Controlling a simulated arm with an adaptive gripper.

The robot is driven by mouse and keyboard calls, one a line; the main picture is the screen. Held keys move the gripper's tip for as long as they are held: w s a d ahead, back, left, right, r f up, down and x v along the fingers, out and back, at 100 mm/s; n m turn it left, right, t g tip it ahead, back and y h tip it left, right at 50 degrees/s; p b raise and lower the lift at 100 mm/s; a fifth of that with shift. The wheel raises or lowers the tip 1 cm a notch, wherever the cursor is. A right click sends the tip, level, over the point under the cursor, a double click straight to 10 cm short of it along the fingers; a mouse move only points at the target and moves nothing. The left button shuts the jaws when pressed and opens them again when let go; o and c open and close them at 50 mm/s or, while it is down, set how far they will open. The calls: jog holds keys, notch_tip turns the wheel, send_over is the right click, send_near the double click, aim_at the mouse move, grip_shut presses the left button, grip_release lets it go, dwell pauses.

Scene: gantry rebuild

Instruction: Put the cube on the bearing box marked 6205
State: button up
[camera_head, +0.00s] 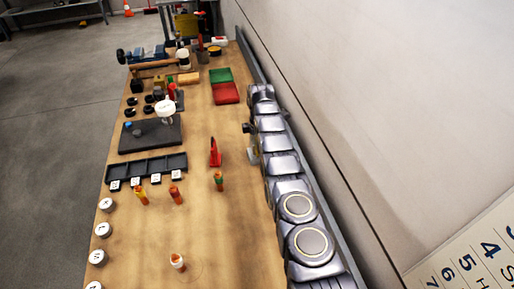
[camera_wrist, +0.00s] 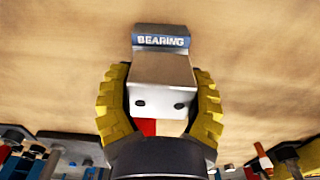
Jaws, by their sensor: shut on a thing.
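In the wrist view, my gripper (camera_wrist: 160,120) has its yellow ribbed fingers shut on the cube (camera_wrist: 160,98). The cube shows a pale face with two dark dots, with red and white below it. A box with a blue band reading BEARING (camera_wrist: 163,41) shows just beyond the cube. I cannot tell whether the two touch, and no number can be read on the band. The tan face between band and dots cannot be surely assigned to either. I cannot make out my gripper or the box marked 6205 in the head view.
The wooden bench (camera_head: 240,200) holds a black labelled rack (camera_head: 147,168), a dark mat (camera_head: 140,137), a red tray (camera_head: 226,93) and a green tray (camera_head: 220,75). Metal housings (camera_head: 285,163) line the right edge. The bench's middle right is fairly clear.

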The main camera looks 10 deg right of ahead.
jog(key=shift+f, duration=0.6)
jog(key=shift+f, duration=0.1)
jog(key=o, duration=1.2)
jog(key=shift+f, duration=0.1)
jog(key=shift+c, duration=0.2)
notch_tip(320, 180, up, 10)
jog(key=shift+w+r, duration=0.1)
jog(key=shift+r, duration=1.05)
